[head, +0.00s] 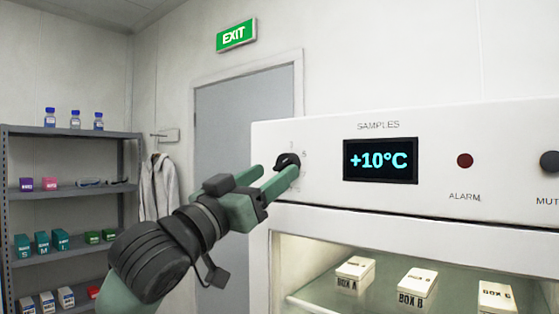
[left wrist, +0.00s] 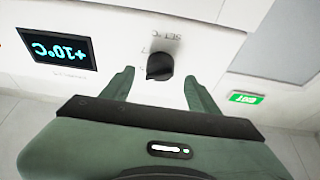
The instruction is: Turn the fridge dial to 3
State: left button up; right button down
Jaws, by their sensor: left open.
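The fridge dial (head: 287,160) is a small black knob on the white fridge panel, left of the display. In the head view my left gripper (head: 276,176) reaches up to it and partly covers the dial and its markings. In the left wrist view the black dial (left wrist: 159,66) lies between the two green fingertips of the open left gripper (left wrist: 159,82), with a gap on each side. The markings around the dial are too small or hidden to read a setting. The fridge display (head: 380,161) reads +10°C. My right gripper is not in view.
The white fridge panel (head: 440,125) also carries a red alarm light (head: 465,160) and a dark mute button (head: 549,162). Below, white boxes (head: 417,288) stand in the fridge. A shelf (head: 75,194) with bottles and boxes stands at the left, beside a grey door (head: 235,125).

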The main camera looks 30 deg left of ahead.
aim_at(284, 167)
pick_arm(q)
jog(key=x, duration=0.3)
jog(key=shift+f+p, duration=0.2)
jog(key=shift+p, duration=0.1)
jog(key=shift+w, duration=0.15)
grip_shut()
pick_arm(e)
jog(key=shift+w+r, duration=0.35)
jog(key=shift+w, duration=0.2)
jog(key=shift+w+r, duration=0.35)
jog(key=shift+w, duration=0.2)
